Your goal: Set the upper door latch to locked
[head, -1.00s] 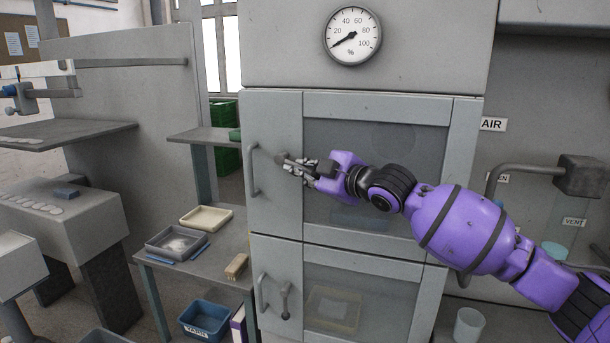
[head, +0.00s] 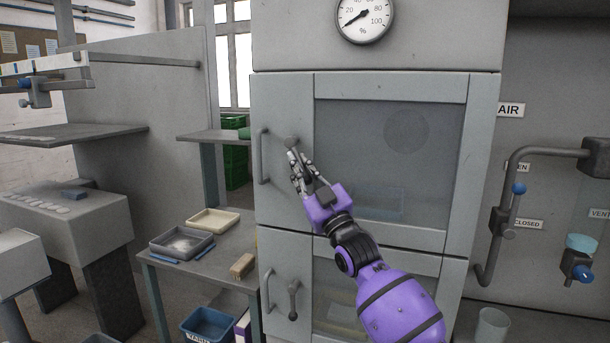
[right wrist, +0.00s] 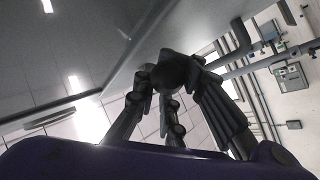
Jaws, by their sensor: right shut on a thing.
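The upper door (head: 385,150) is grey with a large window and is closed. Its upper latch (head: 291,141) sits on the left part of the door, right of a vertical pull handle (head: 263,157). The latch's pivot shows, and its lever points down into my right gripper (head: 299,168), where the fingers hide most of it. My right gripper is shut on the lever. In the right wrist view the dark rounded latch (right wrist: 176,70) sits between the fingers (right wrist: 172,108). My left gripper is not in view.
The lower door (head: 340,300) has a similar latch (head: 292,300) with its lever hanging down. Left of the cabinet stands a side table with trays (head: 181,243) and a tan block (head: 242,266). Pipes with valves (head: 508,224) stand to the right.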

